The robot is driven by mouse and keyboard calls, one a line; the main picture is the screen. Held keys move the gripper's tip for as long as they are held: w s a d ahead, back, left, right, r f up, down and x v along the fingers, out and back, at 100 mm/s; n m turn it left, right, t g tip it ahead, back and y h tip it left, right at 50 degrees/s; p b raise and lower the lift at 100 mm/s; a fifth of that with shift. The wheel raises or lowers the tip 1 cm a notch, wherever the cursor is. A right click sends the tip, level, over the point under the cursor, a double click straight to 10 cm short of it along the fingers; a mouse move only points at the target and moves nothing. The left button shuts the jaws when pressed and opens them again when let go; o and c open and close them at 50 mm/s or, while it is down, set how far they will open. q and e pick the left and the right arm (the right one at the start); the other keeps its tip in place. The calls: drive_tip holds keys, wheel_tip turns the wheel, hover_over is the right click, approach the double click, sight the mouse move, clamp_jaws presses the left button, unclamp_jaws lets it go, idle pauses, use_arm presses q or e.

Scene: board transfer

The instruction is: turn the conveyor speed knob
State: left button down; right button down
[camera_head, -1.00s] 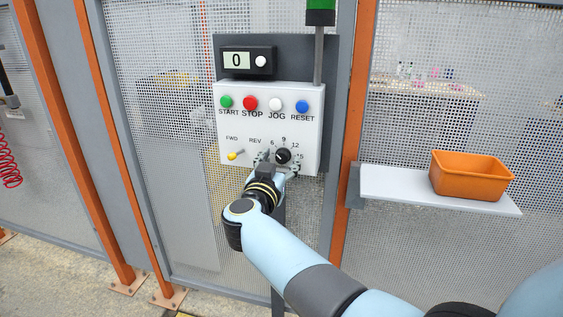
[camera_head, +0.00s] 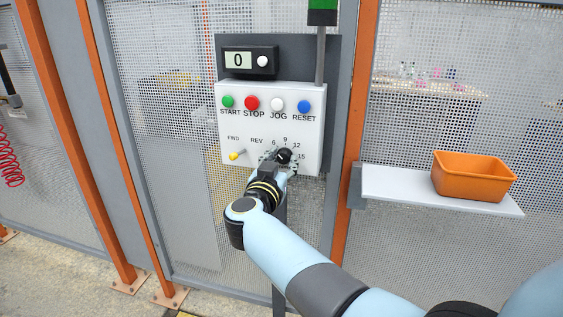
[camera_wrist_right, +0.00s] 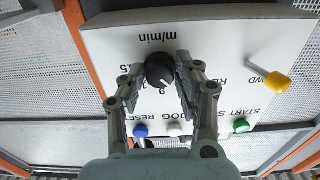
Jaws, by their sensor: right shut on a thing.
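The conveyor speed knob (camera_head: 284,155) is round and black, on the lower right of a white control panel (camera_head: 228,146) with numbers around it. In the right wrist view the knob (camera_wrist_right: 159,70) shows a white pointer mark and appears upside down with the panel. My right gripper (camera_head: 281,161) is at the knob from below. In the right wrist view its two fingers (camera_wrist_right: 162,66) are closed on either side of the knob. The display (camera_head: 238,60) above the panel reads 0. My left gripper is in neither view.
Green, red, white and blue buttons (camera_head: 277,105) line the panel above the knob. A yellow FWD/REV lever (camera_head: 236,155) sits to the left. An orange bin (camera_head: 470,178) stands on a white shelf (camera_head: 400,187) at the right. Mesh fencing surrounds the panel.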

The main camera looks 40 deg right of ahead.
drive_tip(key=m, duration=0.4)
drive_tip(key=shift+p, duration=0.4)
drive_tip(key=shift+a+m, duration=0.1)
drive_tip(key=shift+m, duration=2.1)
drive_tip(key=c, duration=0.9)
unclamp_jaws()
drive_tip(key=shift+c, duration=0.2)
